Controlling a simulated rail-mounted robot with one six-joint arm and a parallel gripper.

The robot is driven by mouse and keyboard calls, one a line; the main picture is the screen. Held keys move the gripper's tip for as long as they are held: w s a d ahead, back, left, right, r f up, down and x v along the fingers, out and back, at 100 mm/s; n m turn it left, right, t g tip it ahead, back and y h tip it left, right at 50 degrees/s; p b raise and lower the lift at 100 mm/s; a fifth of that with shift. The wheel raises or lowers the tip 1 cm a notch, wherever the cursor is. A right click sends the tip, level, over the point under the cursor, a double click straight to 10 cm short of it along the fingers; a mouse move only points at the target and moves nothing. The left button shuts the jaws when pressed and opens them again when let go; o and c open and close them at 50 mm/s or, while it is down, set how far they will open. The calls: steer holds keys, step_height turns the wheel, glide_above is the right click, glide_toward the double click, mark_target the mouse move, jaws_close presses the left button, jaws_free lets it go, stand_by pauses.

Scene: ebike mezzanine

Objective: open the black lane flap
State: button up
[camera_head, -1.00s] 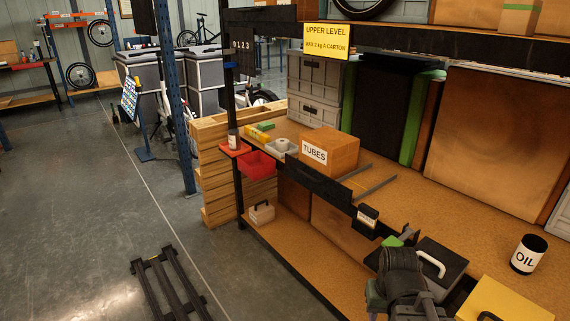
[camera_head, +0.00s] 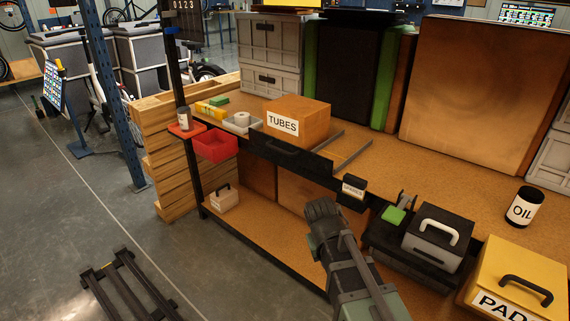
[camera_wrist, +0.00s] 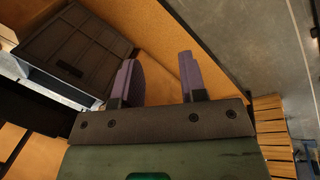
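A black flap-like panel (camera_head: 290,154) with a small handle stands across the front of a lane on the shelf. The orange-brown TUBES carton (camera_head: 297,121) sits right behind it, between the lane's rails. My gripper (camera_head: 322,208) is below and to the right of this panel, apart from it, in front of the lower shelf. In the wrist view my gripper (camera_wrist: 158,62) has its two purple-grey fingers spread with nothing between them. A dark ribbed panel (camera_wrist: 72,48) lies beyond the left finger there; I cannot tell whether it is the flap.
A red bin (camera_head: 216,146) hangs left of the lane. A small black bracket (camera_head: 354,186), a black-lidded box (camera_head: 438,238), a yellow PADS box (camera_head: 515,278) and an OIL can (camera_head: 524,207) are to the right. Open floor (camera_head: 80,215) lies left, with a dark slatted pallet (camera_head: 128,288).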

steer(key=w+a+f+n+t+h+b, duration=0.2)
steer(key=w+a+f+h+b, duration=0.15)
steer(key=w+a, duration=0.35)
steer(key=n+t+h+b, duration=0.5)
steer(key=n+t+h, duration=0.1)
steer(key=t, duration=0.7)
glide_toward(279, 151)
steer(key=shift+y, duration=0.25)
steer(key=p+x, duration=0.2)
steer(key=x, duration=0.8)
steer(key=shift+w+d+r, duration=0.1)
steer(key=shift+w+d, duration=0.1)
jaws_close()
